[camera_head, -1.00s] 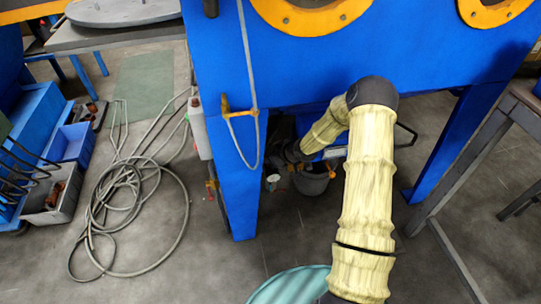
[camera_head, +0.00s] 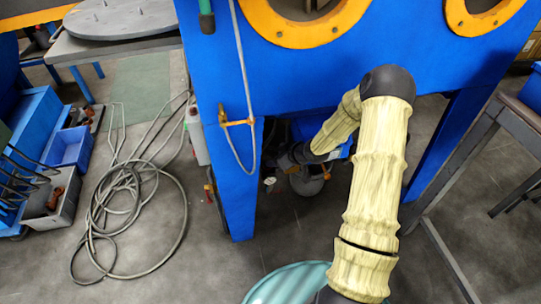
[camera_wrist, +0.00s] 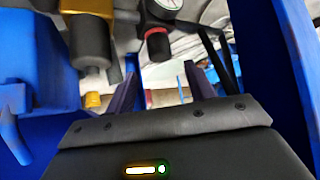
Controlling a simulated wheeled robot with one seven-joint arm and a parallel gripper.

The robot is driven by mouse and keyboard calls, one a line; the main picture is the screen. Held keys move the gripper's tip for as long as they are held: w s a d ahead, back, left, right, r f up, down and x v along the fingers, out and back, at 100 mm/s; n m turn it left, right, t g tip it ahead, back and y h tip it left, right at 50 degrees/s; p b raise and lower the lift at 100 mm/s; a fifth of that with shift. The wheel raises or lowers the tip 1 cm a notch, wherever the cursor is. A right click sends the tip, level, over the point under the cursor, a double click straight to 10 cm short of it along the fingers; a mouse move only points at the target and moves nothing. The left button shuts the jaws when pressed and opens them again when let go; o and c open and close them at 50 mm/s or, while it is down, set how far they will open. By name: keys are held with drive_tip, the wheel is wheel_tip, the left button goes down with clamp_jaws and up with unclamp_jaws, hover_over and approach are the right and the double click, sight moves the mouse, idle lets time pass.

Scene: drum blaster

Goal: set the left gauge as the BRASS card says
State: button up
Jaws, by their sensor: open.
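In the wrist view, a round white-faced gauge (camera_wrist: 170,4) is cut off by the top edge; its reading cannot be made out. Below it is a black knob (camera_wrist: 157,46) with a red ring. To the left is another dark knob (camera_wrist: 90,42) under a yellowish body. My gripper (camera_wrist: 160,85) is open, its two purple fingers apart and empty, pointing beneath the red-ringed knob. In the head view my gripper is largely hidden under the cabinet by my arm. A small white round thing (camera_head: 269,181) shows there, perhaps a gauge. No BRASS card can be made out.
The blue cabinet (camera_head: 300,75) stands over my arm, with its leg (camera_head: 235,190) to the left of it. A grey hose (camera_head: 130,205) lies coiled on the floor. Blue and grey bins stand at far left. A grey metal stand (camera_head: 465,150) is at right.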

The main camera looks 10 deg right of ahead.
drive_tip(key=p+v, duration=0.4)
drive_tip(key=v, duration=0.6)
drive_tip(key=shift+s+r, duration=0.1)
drive_tip(key=s+a+r+m+g+h+p, duration=0.2)
drive_tip(key=s+a+r+m+h, duration=0.1)
drive_tip(key=s+r, duration=0.7)
drive_tip(key=s+a+r+m+g+h+p, duration=0.1)
drive_tip(key=s+a+r+m+g+h, duration=0.2)
drive_tip(key=s+r, duration=0.6)
wheel_tip(320, 180, up, 38)
drive_tip(key=y+p, duration=0.1)
drive_tip(key=p, duration=3.7)
drive_tip(key=shift+s+a+m, duration=0.3)
drive_tip(key=shift+s+m, duration=0.05)
drive_tip(key=shift+m, duration=0.05)
